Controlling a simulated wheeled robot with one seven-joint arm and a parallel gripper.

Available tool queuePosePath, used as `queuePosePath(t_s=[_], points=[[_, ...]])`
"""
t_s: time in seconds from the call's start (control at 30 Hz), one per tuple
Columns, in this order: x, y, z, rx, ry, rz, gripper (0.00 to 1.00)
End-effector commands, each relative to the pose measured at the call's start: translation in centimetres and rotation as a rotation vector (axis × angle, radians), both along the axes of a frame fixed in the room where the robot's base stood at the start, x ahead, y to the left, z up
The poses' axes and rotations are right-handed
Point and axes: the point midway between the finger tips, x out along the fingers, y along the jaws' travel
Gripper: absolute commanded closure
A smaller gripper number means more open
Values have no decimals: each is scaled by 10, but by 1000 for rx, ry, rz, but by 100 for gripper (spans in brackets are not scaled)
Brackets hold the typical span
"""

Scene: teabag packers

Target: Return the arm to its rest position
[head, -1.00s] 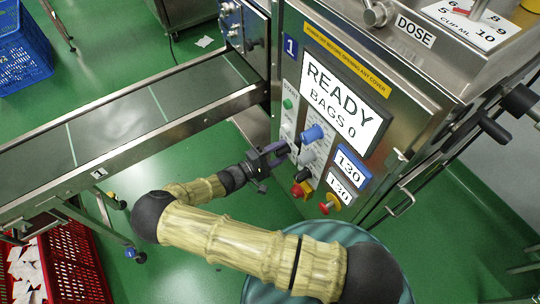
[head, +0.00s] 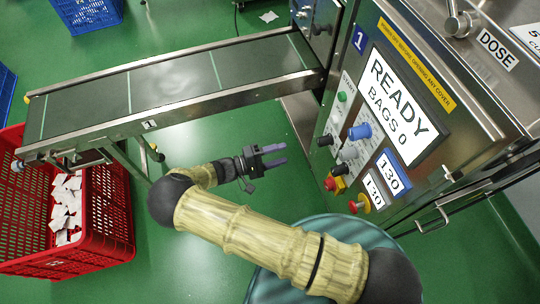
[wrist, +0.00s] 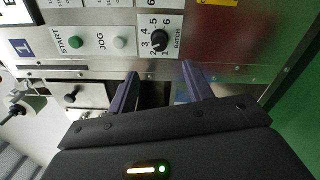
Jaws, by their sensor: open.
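My gripper (head: 280,155) is open and empty in the head view, over the green floor to the left of the machine's control panel. Its two purple fingers point right, toward the panel, and stand apart from it. My arm reaches out bent from the lower right. In the wrist view the open fingers (wrist: 158,88) frame the lower part of the panel, with nothing between them. The green start button (wrist: 74,42), the white jog button (wrist: 120,43) and the black batch knob (wrist: 158,40) show beyond them.
The packing machine's screen (head: 400,108) reads READY, BAGS 0. A conveyor (head: 170,84) runs left from the machine. A red crate (head: 110,245) with white teabags stands at lower left. Blue crates (head: 88,14) are at upper left. The floor around my gripper is clear.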

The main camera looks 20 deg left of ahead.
Motion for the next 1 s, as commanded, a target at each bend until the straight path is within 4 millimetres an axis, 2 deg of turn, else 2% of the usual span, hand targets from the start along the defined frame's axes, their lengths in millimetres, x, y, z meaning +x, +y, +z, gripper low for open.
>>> queuePosePath(t_s=[0.1, 0.2, 1.0], points=[[-9, 15, 0, 1, -1, 1, 49], [-13, 20, 0, 0, 0, 1, 49], [-15, 22, 0, 0, 0, 2, 49]])
